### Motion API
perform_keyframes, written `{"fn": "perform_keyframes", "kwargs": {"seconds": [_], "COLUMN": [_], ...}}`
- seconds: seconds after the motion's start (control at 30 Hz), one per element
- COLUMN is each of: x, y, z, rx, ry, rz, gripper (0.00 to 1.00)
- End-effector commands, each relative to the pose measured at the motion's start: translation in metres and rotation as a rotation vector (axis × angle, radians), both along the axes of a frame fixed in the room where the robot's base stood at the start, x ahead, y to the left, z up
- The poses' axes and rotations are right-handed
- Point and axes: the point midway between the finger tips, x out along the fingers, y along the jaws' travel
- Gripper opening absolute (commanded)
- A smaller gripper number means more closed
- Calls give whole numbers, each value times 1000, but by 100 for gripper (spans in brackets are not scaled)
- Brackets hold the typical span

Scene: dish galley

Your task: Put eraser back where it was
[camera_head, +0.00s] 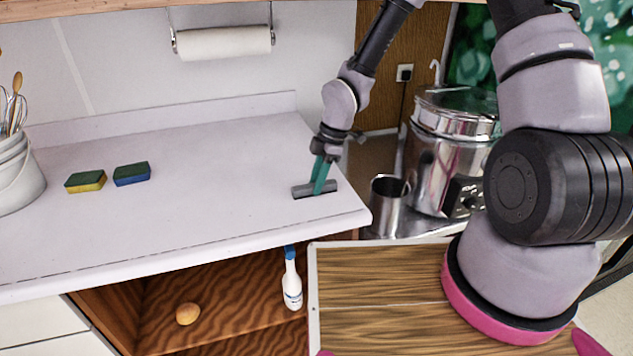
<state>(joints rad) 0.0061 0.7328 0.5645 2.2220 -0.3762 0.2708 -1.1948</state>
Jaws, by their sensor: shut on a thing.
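The eraser (302,191) is a dark grey bar at the right end of the white counter, near its front right corner. My gripper (318,186) has teal fingers and points down at it. The fingers are shut on the middle of the bar, and both ends of it stick out to the sides. The eraser is at or just above the counter top; I cannot tell whether it touches.
Two sponges, a yellow-green one (86,182) and a blue-green one (132,174), lie on the left. A utensil bucket (16,170) stands at the far left. Right of the counter are a metal cup (386,208) and a steel pot (440,150). The counter's middle is clear.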

Motion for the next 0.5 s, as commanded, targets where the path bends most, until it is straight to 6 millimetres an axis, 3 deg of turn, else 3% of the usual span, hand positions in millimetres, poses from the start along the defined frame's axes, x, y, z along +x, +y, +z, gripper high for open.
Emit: {"fn": "perform_keyframes", "kwargs": {"seconds": [0.1,0.13,0.2,0.5], "x": [0,0,0,0], "y": [0,0,0,0], "z": [-2,-2,-1,-1], "rx": [0,0,0,0], "ry": [1,0,0,0], "rz": [0,0,0,0], "gripper": [0,39,61,61]}}
